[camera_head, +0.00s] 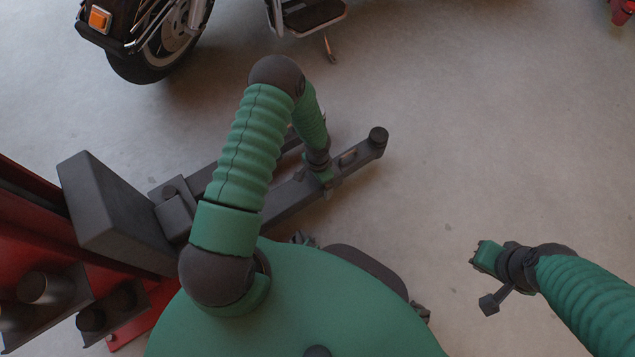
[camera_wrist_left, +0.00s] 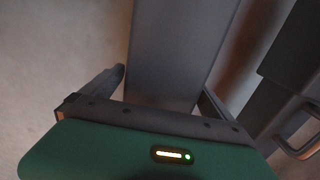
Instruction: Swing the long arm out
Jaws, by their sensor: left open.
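The long arm (camera_head: 285,198) is a dark grey bar of the lift. It runs from a dark block at the left to a round pad (camera_head: 377,136) at its right end. My left gripper (camera_head: 326,186) is at the long arm, short of the pad. In the left wrist view, the open fingers of my left gripper (camera_wrist_left: 160,98) stand on either side of a grey bar (camera_wrist_left: 182,45). I cannot tell whether they touch it.
A red lift post (camera_head: 30,235) and a big dark block (camera_head: 115,215) stand at the left. Another dark bar (camera_head: 215,172) lies behind the long arm, partly hidden by my arm. A motorcycle wheel (camera_head: 165,50) is at the top left. The floor to the right is clear.

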